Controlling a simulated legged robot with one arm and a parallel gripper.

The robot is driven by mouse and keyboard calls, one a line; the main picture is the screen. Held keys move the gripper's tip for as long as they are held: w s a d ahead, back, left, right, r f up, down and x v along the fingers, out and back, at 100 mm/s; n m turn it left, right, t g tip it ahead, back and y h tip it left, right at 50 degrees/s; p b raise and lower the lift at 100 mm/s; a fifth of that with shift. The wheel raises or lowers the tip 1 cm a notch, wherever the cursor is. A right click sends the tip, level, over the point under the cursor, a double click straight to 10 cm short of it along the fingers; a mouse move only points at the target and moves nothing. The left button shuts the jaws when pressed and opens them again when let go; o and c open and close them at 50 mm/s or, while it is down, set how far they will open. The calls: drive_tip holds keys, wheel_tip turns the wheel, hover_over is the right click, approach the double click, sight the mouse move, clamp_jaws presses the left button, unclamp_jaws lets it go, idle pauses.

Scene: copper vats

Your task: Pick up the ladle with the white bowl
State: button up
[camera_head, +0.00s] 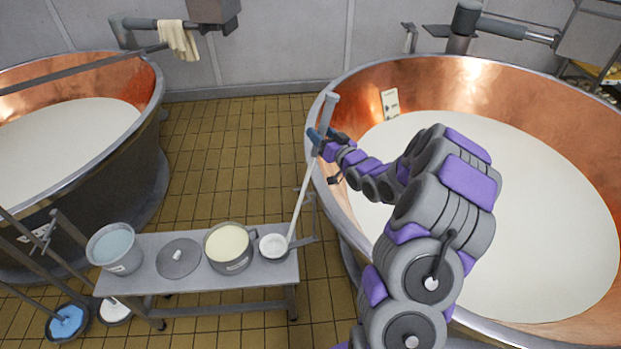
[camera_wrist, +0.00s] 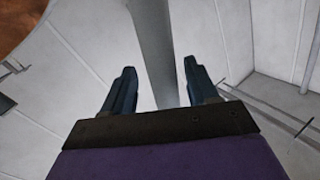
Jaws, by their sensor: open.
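The ladle with the white bowl (camera_head: 272,246) stands with its bowl at the right end of the metal bench. Its long pale handle (camera_head: 304,192) leans up and right to a thicker grey grip end (camera_head: 328,110). My gripper (camera_head: 318,140) is at the upper handle, just below that end. In the wrist view the handle (camera_wrist: 154,45) passes between the two open fingers of my gripper (camera_wrist: 157,90). I see gaps on both sides of the handle there. The jaws are not closed on it.
The metal bench (camera_head: 215,281) also holds a blue-grey bucket (camera_head: 114,250), a round lid (camera_head: 178,258) and a pot of pale liquid (camera_head: 228,248). Copper vats of white liquid stand at left (camera_head: 152,85) and right (camera_head: 460,75). Tiled floor (camera_head: 235,150) lies open behind the bench.

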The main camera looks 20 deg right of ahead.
drive_tip(key=shift+a+r, duration=0.1)
drive_tip(key=shift+a, duration=0.85)
drive_tip(key=shift+c, duration=1.6)
drive_tip(key=shift+d, duration=0.9)
drive_tip(key=c, duration=0.6)
drive_tip(key=shift+a, duration=0.15)
drive_tip(key=shift+c, duration=0.8)
drive_tip(key=shift+a, duration=0.35)
clamp_jaws()
wheel_tip(320, 180, up, 11)
drive_tip(key=p, duration=0.2)
drive_tip(key=shift+f+p, duration=0.2)
drive_tip(key=shift+p, duration=0.2)
wheel_tip(320, 180, up, 6)
drive_tip(key=p, duration=0.5)
drive_tip(key=shift+d+r, duration=0.15)
